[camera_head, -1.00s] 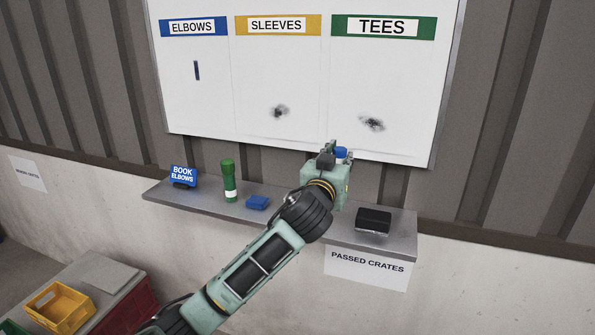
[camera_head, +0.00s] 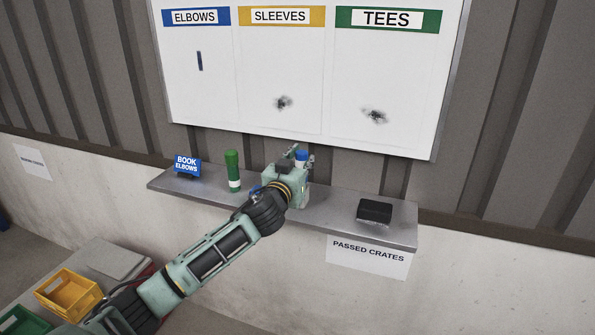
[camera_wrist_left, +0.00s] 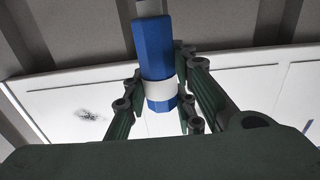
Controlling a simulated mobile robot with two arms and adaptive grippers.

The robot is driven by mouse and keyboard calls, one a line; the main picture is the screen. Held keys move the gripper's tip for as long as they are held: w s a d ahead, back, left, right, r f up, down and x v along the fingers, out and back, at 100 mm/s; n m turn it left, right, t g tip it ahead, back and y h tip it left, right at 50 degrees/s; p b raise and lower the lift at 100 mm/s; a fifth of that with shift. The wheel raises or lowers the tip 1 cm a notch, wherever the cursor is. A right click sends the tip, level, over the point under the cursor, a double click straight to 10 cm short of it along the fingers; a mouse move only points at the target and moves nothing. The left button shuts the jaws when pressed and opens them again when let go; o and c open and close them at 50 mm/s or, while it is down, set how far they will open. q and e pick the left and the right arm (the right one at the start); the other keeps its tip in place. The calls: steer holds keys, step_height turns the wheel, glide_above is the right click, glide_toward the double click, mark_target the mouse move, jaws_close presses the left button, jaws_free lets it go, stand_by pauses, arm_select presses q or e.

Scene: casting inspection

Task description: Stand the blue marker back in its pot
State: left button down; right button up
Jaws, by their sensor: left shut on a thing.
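The blue marker (camera_head: 302,155) is held in my left gripper (camera_head: 297,157) above the shelf, partly hidden by the gripper. In the left wrist view the marker (camera_wrist_left: 153,45) has a blue body and a white band. The left gripper's fingers (camera_wrist_left: 160,85) are closed on it from both sides. A low blue piece, which looks like the pot (camera_head: 256,189), sits on the shelf and is mostly hidden behind my left arm. My right gripper is not in view.
The grey shelf (camera_head: 335,214) carries a sign reading BOOK ELBOWS (camera_head: 187,164), a green marker with a white band (camera_head: 233,170) standing upright, and a black eraser-like block (camera_head: 374,211). A whiteboard (camera_head: 300,65) hangs behind. Yellow (camera_head: 68,293) and green (camera_head: 22,320) crates are at lower left.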

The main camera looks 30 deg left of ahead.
arm_select(q)
steer(key=shift+a+f, duration=0.45)
steer(key=shift+a, duration=0.1)
step_height(320, 180, down, 4)
steer(key=shift+r+p, duration=0.25)
steer(key=shift+p, duration=0.1)
steer(key=c, duration=1.9)
jaws_free()
steer(key=shift+f, duration=0.15)
steer(key=o, duration=0.4)
steer(key=shift+o, duration=0.2)
